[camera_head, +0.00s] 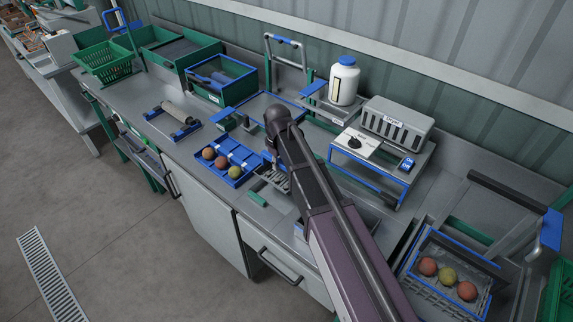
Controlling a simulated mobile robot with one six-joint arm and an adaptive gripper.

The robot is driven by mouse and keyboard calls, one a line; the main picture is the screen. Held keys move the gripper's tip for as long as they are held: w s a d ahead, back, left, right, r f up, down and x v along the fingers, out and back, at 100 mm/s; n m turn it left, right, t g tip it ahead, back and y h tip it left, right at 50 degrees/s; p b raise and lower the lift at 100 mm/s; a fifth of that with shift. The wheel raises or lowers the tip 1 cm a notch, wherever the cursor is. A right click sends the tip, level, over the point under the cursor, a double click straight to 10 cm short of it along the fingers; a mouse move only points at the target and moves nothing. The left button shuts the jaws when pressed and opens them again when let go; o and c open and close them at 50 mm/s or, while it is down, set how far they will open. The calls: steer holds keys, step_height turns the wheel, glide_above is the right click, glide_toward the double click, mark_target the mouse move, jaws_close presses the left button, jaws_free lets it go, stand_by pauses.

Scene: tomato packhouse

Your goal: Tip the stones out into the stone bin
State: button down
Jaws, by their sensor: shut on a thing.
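My arm (347,250) reaches up from the bottom edge to a dark rounded joint (279,113) over the bench. No stones can be made out. No bin is clearly marked for stones; a green box with a blue rim (205,87) and a small label stands at the back of the bench, with a dark blue-grey cylinder in it.
A blue tray (247,154) with three round fruits lies left of my arm. A roller stand (174,121) is farther left. A white blue-capped bottle (344,82) and a grey dryer unit (397,123) stand behind. A grey crate (427,286) with three fruits is at lower right.

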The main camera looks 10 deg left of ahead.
steer(key=shift+r, duration=0.15)
step_height(320, 180, up, 8)
steer(key=p, duration=0.8)
steer(key=shift+s, duration=0.1)
steer(key=shift+s, duration=0.1)
